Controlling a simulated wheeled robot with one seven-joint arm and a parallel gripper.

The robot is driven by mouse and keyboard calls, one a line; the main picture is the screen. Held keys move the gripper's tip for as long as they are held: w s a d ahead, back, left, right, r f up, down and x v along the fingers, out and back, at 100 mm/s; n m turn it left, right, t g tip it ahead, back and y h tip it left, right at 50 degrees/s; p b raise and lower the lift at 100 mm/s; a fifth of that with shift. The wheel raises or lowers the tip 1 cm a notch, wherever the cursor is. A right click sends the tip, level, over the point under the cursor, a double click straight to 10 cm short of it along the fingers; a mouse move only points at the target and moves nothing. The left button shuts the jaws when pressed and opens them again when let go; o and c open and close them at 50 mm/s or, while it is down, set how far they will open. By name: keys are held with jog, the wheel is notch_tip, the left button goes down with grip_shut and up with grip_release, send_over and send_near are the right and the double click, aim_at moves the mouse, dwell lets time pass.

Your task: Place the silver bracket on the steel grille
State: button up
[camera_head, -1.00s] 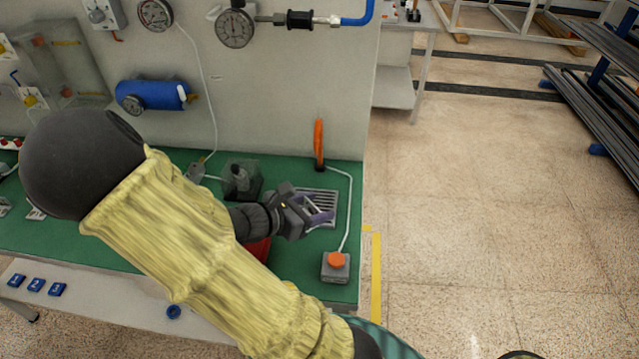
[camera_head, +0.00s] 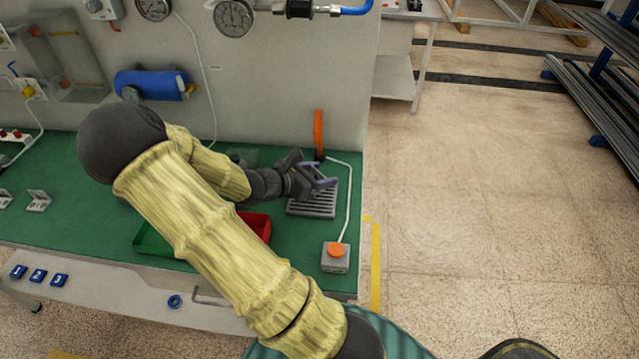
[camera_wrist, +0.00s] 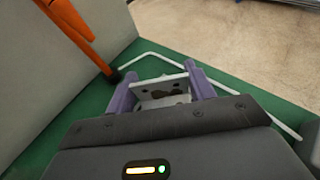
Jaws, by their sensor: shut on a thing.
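My gripper (camera_head: 320,178) is shut on a silver bracket (camera_wrist: 150,89). In the wrist view the pale metal bracket, with dark holes in its plate, sits between the two purple fingers (camera_wrist: 158,84). In the head view the bracket is too small and covered to make out clearly. The steel grille (camera_head: 312,206) lies on the green bench top near its right end. My gripper overlaps the grille's far part in the head view and appears above it. The grille cannot be made out in the wrist view.
An orange-handled tool (camera_head: 319,132) stands behind the grille. A grey box with an orange button (camera_head: 335,257) and its white cable (camera_head: 349,200) lie in front and to the right. A red bin (camera_head: 260,226) and green bin (camera_head: 152,242) are partly under my arm. Another bracket (camera_head: 38,200) lies left.

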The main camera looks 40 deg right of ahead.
notch_tip(320, 180, down, 3)
jog(key=shift+f, duration=0.2)
jog(key=shift+w+d+f, duration=0.15)
jog(key=shift+w+f, duration=0.05)
jog(key=shift+f, duration=0.05)
jog(key=shift+f, duration=0.1)
jog(key=shift+f, duration=0.15)
jog(key=o, duration=1)
